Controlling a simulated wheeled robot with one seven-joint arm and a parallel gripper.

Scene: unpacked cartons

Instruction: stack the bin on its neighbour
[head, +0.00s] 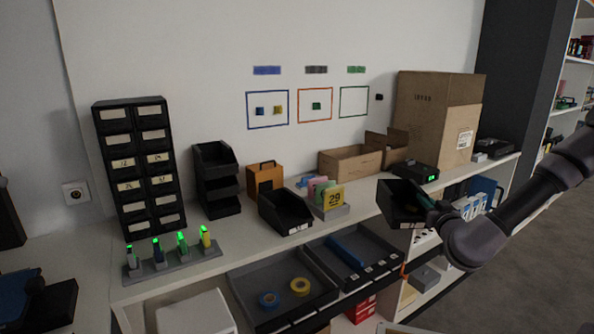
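A black open-front bin (401,213) with a pale label hangs at the counter's front edge, right of centre, slightly tilted. My gripper (431,207) reaches it from the right and appears shut on its right side; the fingertips are mostly hidden. A small teal patch shows at that side, and I cannot tell what it is. A second black bin (284,209) with a label on its front stands on the counter to the left, apart from the held one. Further left, several black bins stand stacked in a column (217,182).
The white counter (354,207) has some bare surface between the two bins. Coloured cards with a yellow "29" block (333,198) stand beside the second bin. An orange box (265,178), a black device (415,171) and cardboard cartons (434,118) stand behind. Grey trays (283,290) sit below.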

